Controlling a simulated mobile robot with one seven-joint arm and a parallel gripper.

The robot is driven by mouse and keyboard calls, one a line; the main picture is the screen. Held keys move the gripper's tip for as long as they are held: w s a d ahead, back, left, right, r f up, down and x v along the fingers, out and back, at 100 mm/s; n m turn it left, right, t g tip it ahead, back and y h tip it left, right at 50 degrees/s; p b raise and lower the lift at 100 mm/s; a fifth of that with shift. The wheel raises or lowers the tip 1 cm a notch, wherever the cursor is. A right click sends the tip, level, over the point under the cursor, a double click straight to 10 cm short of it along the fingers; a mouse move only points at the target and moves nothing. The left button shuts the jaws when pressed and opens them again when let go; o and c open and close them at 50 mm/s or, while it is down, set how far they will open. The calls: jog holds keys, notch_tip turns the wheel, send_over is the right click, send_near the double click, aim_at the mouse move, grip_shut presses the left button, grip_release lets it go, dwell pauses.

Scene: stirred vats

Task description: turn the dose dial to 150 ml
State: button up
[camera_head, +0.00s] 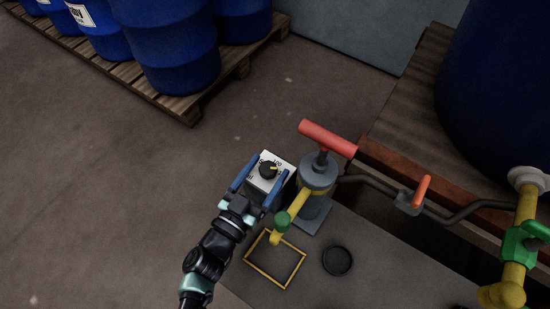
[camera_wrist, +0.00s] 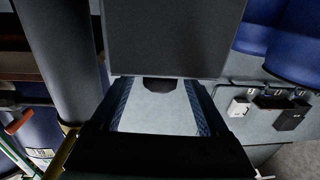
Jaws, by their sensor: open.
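The dose dial (camera_head: 268,168) is a black round knob with a yellow pointer mark on a white-topped box with printed figures, in the middle of the head view. The figures are too small to read. My gripper (camera_head: 259,176) is open, with its two blue fingers on either side of the dial box top, apart from each other. In the wrist view the gripper (camera_wrist: 160,100) shows its fingers spread, with a dark rounded knob (camera_wrist: 159,85) partly visible between them beneath a large dark panel. I cannot tell whether the fingers touch anything.
A grey pump with a red handle (camera_head: 327,138) and yellow spout (camera_head: 290,216) stands right beside the dial box. A yellow square outline (camera_head: 261,272) and black round cap (camera_head: 337,261) lie on the grey bench. Blue drums (camera_head: 170,45) stand on a pallet at the back left.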

aim_at(275, 159)
jog(key=shift+b+x, duration=0.45)
jog(key=shift+x, duration=1.6)
grip_shut()
